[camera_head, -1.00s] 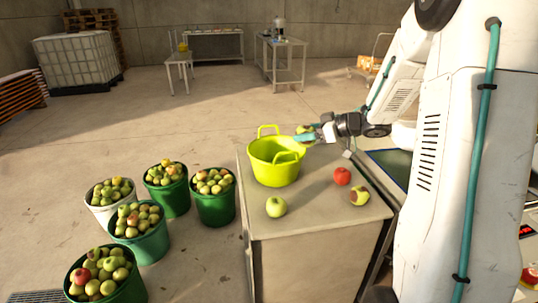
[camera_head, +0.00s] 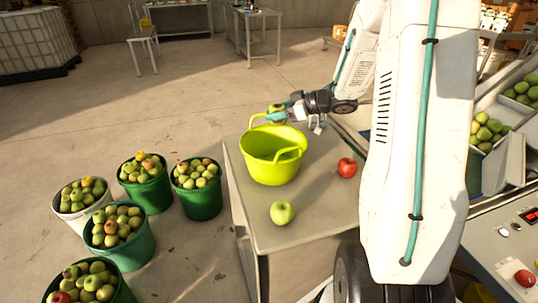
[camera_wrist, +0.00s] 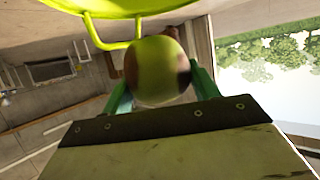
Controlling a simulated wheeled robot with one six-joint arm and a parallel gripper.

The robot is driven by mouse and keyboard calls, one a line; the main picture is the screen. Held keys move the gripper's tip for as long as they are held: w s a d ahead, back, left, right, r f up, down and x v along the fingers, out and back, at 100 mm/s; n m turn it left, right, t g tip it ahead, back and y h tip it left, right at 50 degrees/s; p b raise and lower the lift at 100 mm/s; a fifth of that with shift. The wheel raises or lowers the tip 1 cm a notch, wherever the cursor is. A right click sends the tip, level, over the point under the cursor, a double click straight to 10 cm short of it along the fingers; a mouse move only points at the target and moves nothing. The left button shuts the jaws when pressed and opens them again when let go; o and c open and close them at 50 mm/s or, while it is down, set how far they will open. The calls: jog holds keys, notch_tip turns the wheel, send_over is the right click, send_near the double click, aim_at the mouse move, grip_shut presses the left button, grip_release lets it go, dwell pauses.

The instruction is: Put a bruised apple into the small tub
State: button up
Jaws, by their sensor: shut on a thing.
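The small tub (camera_head: 273,165) is bright yellow-green with two handles. It stands upright on the table. My gripper (camera_head: 280,112) is shut on a yellow-green apple (camera_head: 276,107), at the tub's far rim in the head view. In the wrist view the held apple (camera_wrist: 153,70) sits between the teal fingers and has a dark brown patch on its right side. The tub's rim and handle (camera_wrist: 137,30) show just beyond it. A green apple (camera_head: 282,212) and a red apple (camera_head: 347,167) lie on the table. The tub's floor is not clearly visible.
The table (camera_head: 300,238) is bare around the loose apples. Several buckets of apples (camera_head: 197,200) stand on the floor to the left. A machine with a control panel (camera_head: 505,250) and trays of green apples (camera_head: 490,130) is at the right. My arm hides the table's right part.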

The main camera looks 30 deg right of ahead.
jog(key=shift+f, duration=1.3)
jog(key=o, duration=1.1)
jog(key=shift+o, duration=0.2)
jog(key=shift+s, duration=0.1)
jog(key=v, duration=0.7)
jog(key=shift+s+d, duration=0.25)
jog(key=shift+s, duration=0.05)
jog(key=shift+r, duration=0.15)
